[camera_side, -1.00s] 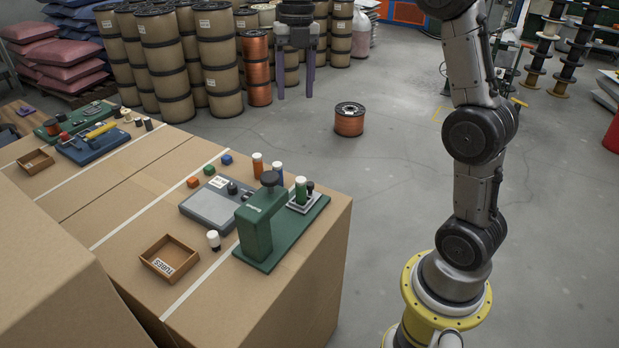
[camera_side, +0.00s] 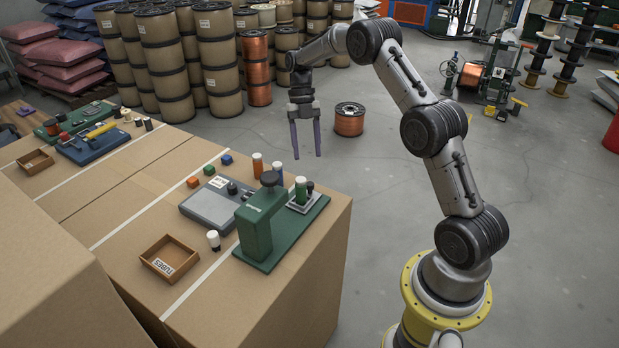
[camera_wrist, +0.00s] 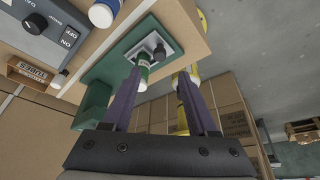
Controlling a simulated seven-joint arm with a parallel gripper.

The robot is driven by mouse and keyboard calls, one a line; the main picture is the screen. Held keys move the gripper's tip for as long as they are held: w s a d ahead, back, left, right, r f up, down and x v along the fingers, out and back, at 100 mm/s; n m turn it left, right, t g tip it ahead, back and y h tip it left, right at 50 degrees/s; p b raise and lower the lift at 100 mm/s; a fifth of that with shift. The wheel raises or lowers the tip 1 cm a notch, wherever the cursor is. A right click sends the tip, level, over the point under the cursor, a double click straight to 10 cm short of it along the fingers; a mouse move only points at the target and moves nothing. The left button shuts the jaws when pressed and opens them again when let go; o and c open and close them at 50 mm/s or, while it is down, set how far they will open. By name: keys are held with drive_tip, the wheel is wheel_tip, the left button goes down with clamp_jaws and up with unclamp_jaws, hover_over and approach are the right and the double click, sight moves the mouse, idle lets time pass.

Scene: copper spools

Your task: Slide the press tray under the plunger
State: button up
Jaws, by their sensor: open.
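The green press (camera_side: 256,225) stands on its green base near the right corner of the cardboard box top, with its dark plunger knob on the arm. The small pale press tray (camera_side: 304,202) lies on the base to the right of the press, out from under the arm. A green tube with a white cap stands on it beside a small dark knob. My gripper (camera_side: 307,155) is open and empty, pointing down beyond the box's far edge, above and behind the tray. In the wrist view the tray (camera_wrist: 160,46) shows ahead of my open fingers, and the press is partly hidden at left.
Orange (camera_side: 257,164) and blue (camera_side: 278,172) capped tubes stand close behind the press. A grey switch panel (camera_side: 212,203), a white-topped tube (camera_side: 214,240) and a wooden tubes box (camera_side: 169,259) are to the left. The box top ends just right of the base.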

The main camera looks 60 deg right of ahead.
sight(310, 183)
drive_tip(key=x, duration=0.8)
drive_tip(key=shift+a+f, duration=0.1)
drive_tip(key=shift+f, duration=0.1)
clamp_jaws()
drive_tip(key=shift+r, duration=0.1)
idle(1.0)
